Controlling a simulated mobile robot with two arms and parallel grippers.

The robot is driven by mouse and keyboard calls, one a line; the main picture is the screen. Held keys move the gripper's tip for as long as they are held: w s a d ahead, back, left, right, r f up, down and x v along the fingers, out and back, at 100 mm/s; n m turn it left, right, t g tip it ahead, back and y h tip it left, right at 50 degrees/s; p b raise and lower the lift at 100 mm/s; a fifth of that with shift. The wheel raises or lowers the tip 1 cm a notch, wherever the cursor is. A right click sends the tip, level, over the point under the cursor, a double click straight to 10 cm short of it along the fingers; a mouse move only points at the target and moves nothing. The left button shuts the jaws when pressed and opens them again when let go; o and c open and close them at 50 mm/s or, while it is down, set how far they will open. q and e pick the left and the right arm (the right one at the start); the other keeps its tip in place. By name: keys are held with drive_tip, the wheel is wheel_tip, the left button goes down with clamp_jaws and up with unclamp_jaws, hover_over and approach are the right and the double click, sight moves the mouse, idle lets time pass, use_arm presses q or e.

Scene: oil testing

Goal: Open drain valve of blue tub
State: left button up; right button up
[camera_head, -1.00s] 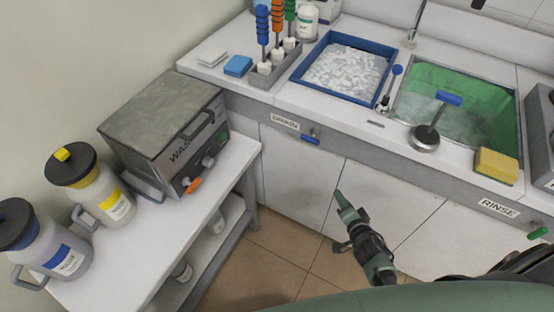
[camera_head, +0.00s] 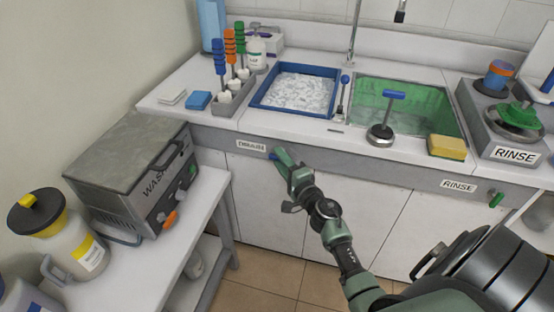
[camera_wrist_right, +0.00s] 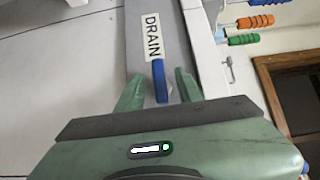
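The blue tub (camera_head: 292,113) sits in the counter at the back, filled with white foam. Its drain valve has a blue handle (camera_head: 273,156) on the grey front strip below the tub, beside a DRAIN label (camera_head: 251,146). My right gripper (camera_head: 283,158) reaches up to the handle and partly hides it in the head view. In the right wrist view, the blue handle (camera_wrist_right: 158,82) lies between the two green fingers of the open right gripper (camera_wrist_right: 160,88), with gaps visible on both sides. My left gripper is in neither view.
A green sink (camera_head: 420,100) with a blue-handled plunger (camera_head: 381,131) and a yellow sponge (camera_head: 446,147) is to the right. A green rinse valve handle (camera_head: 496,200) is farther right. The grey WASH machine (camera_head: 135,165) stands on a side table at the left. Floor is clear below the cabinets.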

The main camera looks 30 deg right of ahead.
drive_tip(key=shift+w+d, duration=0.1)
drive_tip(key=shift+w, duration=0.7)
